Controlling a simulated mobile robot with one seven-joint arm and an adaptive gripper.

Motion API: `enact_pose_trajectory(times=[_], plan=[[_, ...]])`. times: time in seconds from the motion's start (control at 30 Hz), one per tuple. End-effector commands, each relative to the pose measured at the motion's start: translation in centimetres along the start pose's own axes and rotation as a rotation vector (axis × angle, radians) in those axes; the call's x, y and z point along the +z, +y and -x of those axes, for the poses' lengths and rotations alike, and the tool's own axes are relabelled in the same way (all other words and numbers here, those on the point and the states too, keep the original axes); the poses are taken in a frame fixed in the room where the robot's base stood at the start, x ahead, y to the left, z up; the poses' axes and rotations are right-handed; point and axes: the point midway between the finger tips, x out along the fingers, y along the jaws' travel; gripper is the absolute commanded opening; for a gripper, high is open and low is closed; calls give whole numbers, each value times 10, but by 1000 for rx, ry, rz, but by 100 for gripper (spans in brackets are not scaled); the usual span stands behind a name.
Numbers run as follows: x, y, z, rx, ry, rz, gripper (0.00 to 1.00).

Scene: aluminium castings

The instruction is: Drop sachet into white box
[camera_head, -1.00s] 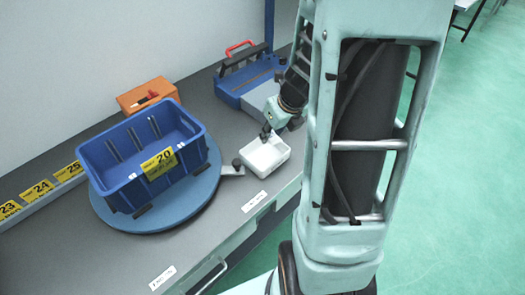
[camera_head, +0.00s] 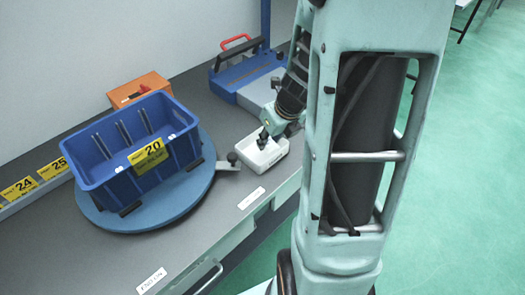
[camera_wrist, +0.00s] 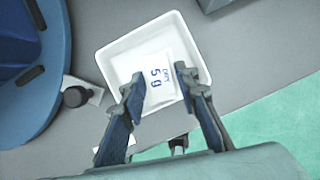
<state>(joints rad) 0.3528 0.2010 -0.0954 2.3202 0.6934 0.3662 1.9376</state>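The white box (camera_head: 277,156) is a small open tray on the grey bench, and it fills the top middle of the wrist view (camera_wrist: 112,52). The sachet (camera_wrist: 157,76) is white with blue "DRY 5 g" print and appears to lie flat inside the box. My gripper (camera_head: 262,143) is at the box, pointing down over its opening. In the wrist view my gripper (camera_wrist: 160,79) has its two fingers spread apart, with the printed sachet showing between and beyond their tips. The fingertips hide part of the sachet's sides, and I cannot tell whether they touch it.
A blue crate (camera_head: 105,180) labelled 20 stands on a round blue turntable (camera_head: 180,205) left of the white box. A dark knob on a bracket (camera_head: 232,160) sits beside the box. Behind are an orange box (camera_head: 150,84) and a blue case (camera_head: 225,82). The bench front is mostly clear.

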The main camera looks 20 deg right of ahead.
Motion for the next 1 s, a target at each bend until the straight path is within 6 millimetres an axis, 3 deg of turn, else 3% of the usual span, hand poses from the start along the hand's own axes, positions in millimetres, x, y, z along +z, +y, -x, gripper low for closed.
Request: enact_pose_trajectory(times=[0.17,0.53,1.0], plan=[[0,0,0,0,0,0,49],[1,0,4,0,-1,0,49],[1,0,63,0,-3,1,49]])
